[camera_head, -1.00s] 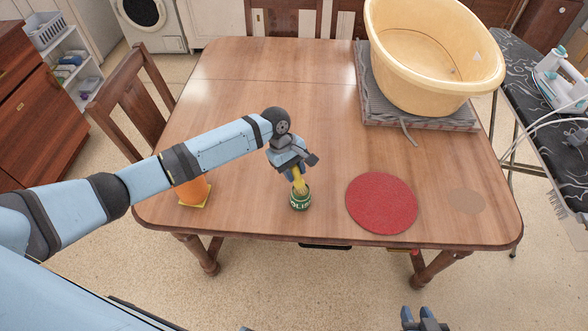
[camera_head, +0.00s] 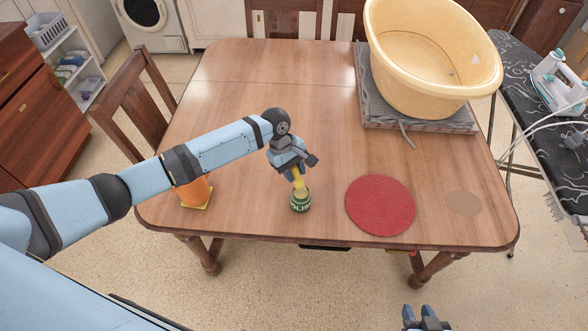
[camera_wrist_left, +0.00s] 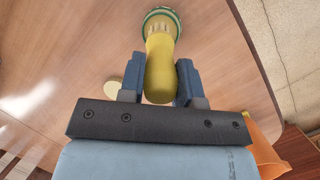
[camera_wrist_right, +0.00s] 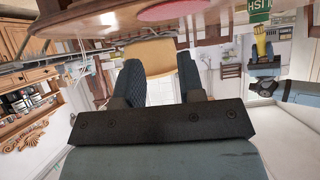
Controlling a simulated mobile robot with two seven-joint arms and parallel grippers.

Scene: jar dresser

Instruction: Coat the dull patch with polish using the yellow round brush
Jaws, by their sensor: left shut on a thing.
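My left gripper (camera_head: 296,172) is shut on the yellow round brush (camera_head: 298,182), above the table's front part. The brush's handle also shows between the fingers in the left wrist view (camera_wrist_left: 159,72). The brush points down, with its bristle end in the mouth of a green polish jar (camera_head: 300,203), which stands on the table. The jar's rim hides the bristle tips. The dull patch (camera_head: 464,203) is a pale, tan round spot at the table's right front. My right gripper (camera_wrist_right: 157,80) is open and empty, below the table's front edge.
A red round mat (camera_head: 380,205) lies between jar and patch. An orange cone-like thing (camera_head: 192,192) stands left of the jar. A cream tub (camera_head: 430,80) rests on a grey striped mat at the back right. A pale round thing (camera_wrist_left: 113,84) lies near the left fingers.

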